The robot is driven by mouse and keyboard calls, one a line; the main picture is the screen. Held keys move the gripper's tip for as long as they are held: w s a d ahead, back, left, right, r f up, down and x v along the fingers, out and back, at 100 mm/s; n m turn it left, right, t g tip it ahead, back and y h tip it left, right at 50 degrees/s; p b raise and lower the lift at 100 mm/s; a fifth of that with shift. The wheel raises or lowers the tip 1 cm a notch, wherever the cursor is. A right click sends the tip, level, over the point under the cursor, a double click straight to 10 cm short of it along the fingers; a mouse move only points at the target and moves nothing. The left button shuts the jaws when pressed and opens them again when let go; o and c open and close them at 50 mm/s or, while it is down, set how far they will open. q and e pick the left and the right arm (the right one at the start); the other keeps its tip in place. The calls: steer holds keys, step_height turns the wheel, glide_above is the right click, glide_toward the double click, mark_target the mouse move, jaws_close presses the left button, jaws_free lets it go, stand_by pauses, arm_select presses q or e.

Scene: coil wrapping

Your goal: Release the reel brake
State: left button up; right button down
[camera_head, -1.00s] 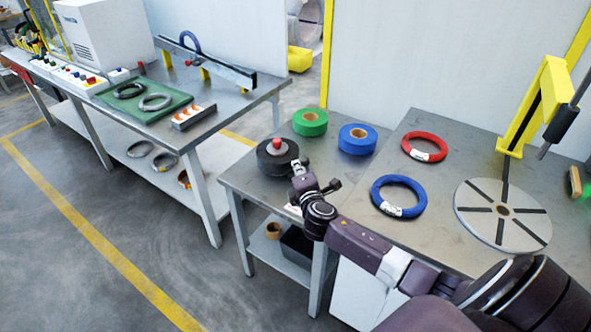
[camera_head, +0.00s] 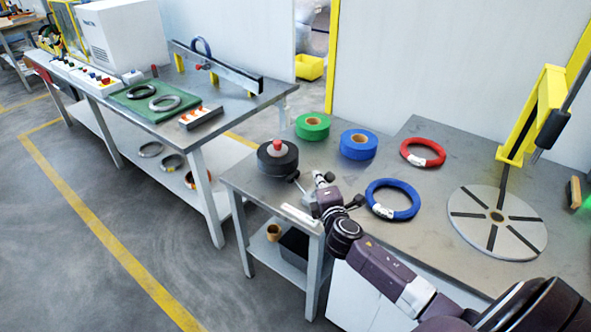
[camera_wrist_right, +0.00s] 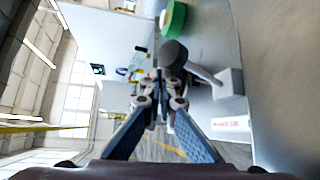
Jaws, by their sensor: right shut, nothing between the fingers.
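A black reel (camera_head: 277,162) with a red knob (camera_head: 277,146) on top sits at the left front of the middle table. A lever with a dark round knob (camera_head: 293,176) is in front of it; I take this as the reel brake. In the right wrist view the knob (camera_wrist_right: 173,54) is just beyond the fingertips, on a grey arm (camera_wrist_right: 204,73) running to a pale block (camera_wrist_right: 229,84). My right gripper (camera_head: 320,180) is shut and empty, to the right of the knob. Whether it touches the lever is unclear. My left gripper is not in view.
Green (camera_head: 312,126) and blue (camera_head: 358,144) tape reels stand behind. Red (camera_head: 423,153) and blue (camera_head: 393,199) coils lie to the right, before a slotted turntable (camera_head: 497,220) and a yellow post (camera_head: 533,115). Another bench (camera_head: 236,103) stands at the left across a gap.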

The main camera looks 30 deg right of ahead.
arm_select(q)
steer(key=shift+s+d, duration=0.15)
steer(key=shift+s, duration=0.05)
arm_select(e)
steer(key=shift+s+d+f, duration=0.25)
steer(key=shift+s+f, duration=0.15)
steer(key=shift+s, duration=0.25)
steer(key=shift+s+d, duration=0.1)
steer(key=shift+d, duration=0.05)
